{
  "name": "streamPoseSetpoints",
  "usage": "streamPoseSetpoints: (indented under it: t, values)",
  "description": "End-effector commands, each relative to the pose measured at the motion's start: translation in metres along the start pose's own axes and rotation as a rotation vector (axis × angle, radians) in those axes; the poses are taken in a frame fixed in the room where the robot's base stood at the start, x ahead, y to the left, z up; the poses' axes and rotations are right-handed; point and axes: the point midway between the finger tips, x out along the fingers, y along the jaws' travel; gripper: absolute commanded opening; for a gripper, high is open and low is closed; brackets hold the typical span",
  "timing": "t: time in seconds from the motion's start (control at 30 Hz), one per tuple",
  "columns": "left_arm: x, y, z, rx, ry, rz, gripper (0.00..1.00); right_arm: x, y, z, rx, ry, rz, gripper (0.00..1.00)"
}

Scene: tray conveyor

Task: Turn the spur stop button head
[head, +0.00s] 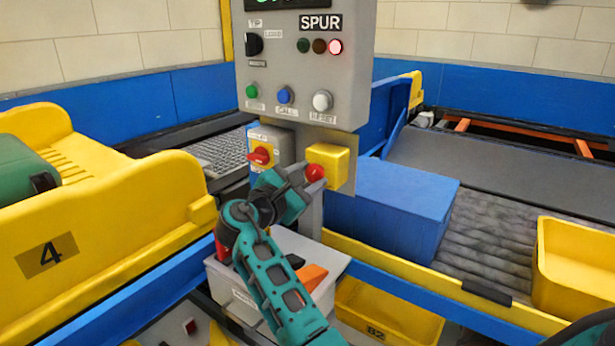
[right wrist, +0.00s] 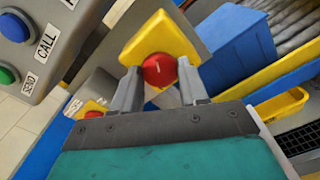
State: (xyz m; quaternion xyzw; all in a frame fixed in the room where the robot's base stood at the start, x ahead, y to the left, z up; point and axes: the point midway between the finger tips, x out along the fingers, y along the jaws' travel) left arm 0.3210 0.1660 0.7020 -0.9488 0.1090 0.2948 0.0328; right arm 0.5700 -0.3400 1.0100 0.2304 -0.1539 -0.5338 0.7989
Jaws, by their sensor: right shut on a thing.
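The spur stop button head is red and round (head: 315,172), set on a yellow box (head: 329,160) below the grey SPUR control panel (head: 300,75). My right gripper (head: 304,185) reaches it from the lower left in the head view. In the right wrist view the red button head (right wrist: 160,70) sits between the two grey fingers (right wrist: 160,88), with a small white mark on its face. The fingers are shut on it, one on each side. My left gripper does not show.
A red rotary switch (head: 261,155) on a grey box is close left of my right gripper. A blue box (head: 390,208) stands right of the post. A white bin (head: 232,290) is below my arm. Yellow trays (head: 110,210) lie to the left.

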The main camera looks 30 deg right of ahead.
Motion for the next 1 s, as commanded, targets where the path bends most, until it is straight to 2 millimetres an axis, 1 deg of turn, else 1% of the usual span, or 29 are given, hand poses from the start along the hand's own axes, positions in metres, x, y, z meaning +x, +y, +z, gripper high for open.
streamPoseSetpoints:
  t: [0.2, 0.7, 0.73, 0.93, 0.97, 1.0]
  values:
    - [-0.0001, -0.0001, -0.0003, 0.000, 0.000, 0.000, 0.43, 0.0008, -0.0003, 0.0001, 0.067, -0.001, -0.001, 0.13]
    - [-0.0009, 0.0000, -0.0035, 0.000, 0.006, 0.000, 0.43, 0.0010, -0.0002, 0.0004, 0.085, -0.001, -0.001, 0.13]
    - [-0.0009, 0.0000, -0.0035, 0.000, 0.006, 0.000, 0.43, 0.0010, -0.0002, 0.0004, 0.085, -0.001, -0.001, 0.46]
    - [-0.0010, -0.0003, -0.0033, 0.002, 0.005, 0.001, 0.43, 0.0008, -0.0001, 0.0004, 0.085, -0.001, 0.000, 0.65]
    - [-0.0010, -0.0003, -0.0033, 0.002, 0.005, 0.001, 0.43, 0.0007, -0.0001, 0.0004, 0.085, -0.001, 0.000, 0.68]
    - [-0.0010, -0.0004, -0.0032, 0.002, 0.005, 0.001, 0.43, 0.0006, 0.0000, 0.0004, 0.085, -0.001, 0.000, 0.69]
